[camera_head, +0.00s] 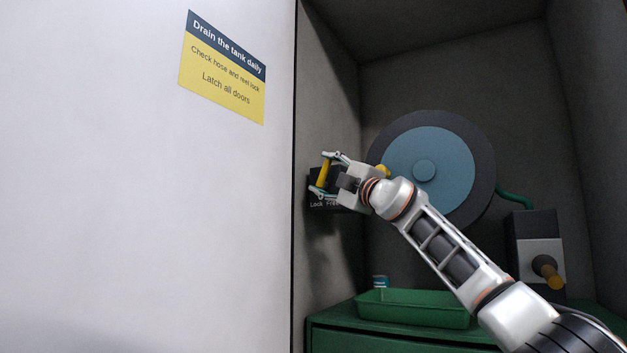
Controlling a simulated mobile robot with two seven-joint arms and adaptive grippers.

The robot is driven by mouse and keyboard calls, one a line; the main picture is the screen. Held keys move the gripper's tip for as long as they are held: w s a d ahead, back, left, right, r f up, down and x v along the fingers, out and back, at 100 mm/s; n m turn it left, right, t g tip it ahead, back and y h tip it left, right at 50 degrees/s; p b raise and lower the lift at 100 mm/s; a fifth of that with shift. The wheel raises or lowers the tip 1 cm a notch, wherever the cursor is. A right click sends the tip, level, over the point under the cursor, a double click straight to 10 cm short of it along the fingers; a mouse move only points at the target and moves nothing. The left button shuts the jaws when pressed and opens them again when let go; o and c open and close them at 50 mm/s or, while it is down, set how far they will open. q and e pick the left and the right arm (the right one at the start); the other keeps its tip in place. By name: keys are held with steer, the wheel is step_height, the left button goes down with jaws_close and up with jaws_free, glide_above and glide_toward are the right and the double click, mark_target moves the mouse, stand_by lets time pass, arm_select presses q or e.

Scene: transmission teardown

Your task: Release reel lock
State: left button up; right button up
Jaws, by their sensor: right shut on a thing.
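The reel lock is a small dark box (330,204) on the left inner wall of the cabinet, lettered "Lock" and "Free" along its lower part. A yellow lever (322,174) stands up from it, leaning slightly right. My right gripper (322,173) is shut on the yellow lever, one finger near its top and one near its base. The gripper and wrist hide part of the box. The hose reel (430,165), a blue disc with a dark rim, is behind my right arm on the back wall. My left gripper is not in view.
A green tray (413,309) sits on a green cabinet top (340,316) below the reel, with a small container (380,281) behind it. A grey box (538,240) with an orange-yellow knob is at right. A white panel (150,200) with a yellow sign (222,70) fills the left.

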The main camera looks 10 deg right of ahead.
steer(key=shift+w+f+m+b, duration=0.15)
steer(key=shift+f+m+b, duration=0.2)
steer(key=shift+f, duration=0.3)
steer(key=shift+t, duration=0.5)
steer(key=shift+d+m+t+b, duration=0.1)
steer(key=shift+m+t+b, duration=0.35)
steer(key=shift+t+b, duration=0.1)
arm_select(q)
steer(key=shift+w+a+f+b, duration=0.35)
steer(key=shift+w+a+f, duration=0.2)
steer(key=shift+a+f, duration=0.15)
arm_select(e)
steer(key=shift+s+r+m+t, duration=0.1)
steer(key=shift+s+m+t, duration=0.1)
steer(key=shift+m+t, duration=0.2)
steer(key=shift+d, duration=0.1)
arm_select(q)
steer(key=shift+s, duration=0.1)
arm_select(e)
steer(key=shift+s, duration=0.1)
steer(key=o, duration=1.4)
steer(key=shift+r, duration=0.1)
steer(key=shift+c, duration=0.2)
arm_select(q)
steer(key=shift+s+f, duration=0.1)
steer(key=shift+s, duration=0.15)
